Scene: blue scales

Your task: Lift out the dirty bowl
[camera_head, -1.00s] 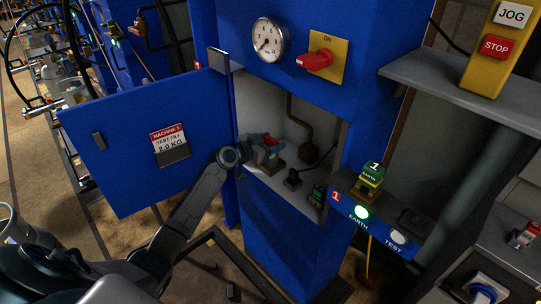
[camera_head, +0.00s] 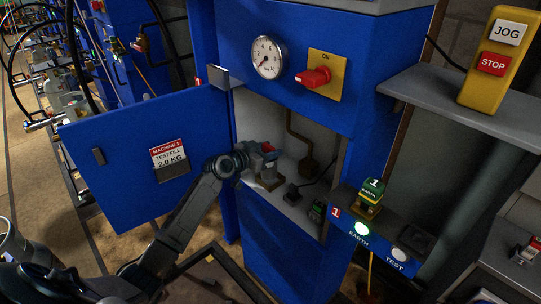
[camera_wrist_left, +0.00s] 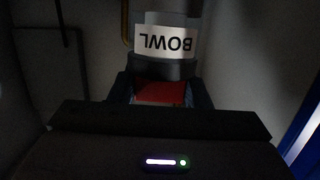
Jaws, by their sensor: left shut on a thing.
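My left gripper (camera_head: 266,157) reaches into the open cabinet and is shut on the bowl. In the left wrist view the bowl (camera_wrist_left: 165,70) is a dark grey piece with a white label reading BOWL, upside down in that picture. The gripper's fingers (camera_wrist_left: 160,92) flank it, with a red part between them. In the head view the gripper mostly hides the bowl, so I cannot tell whether it is clear of what is below. My right gripper is not in view.
The blue door (camera_head: 115,165) stands open at the left, close to my left arm. Cabinet walls enclose the gripper. A shelf (camera_head: 385,222) with a green EARTH block (camera_head: 374,190) stands outside.

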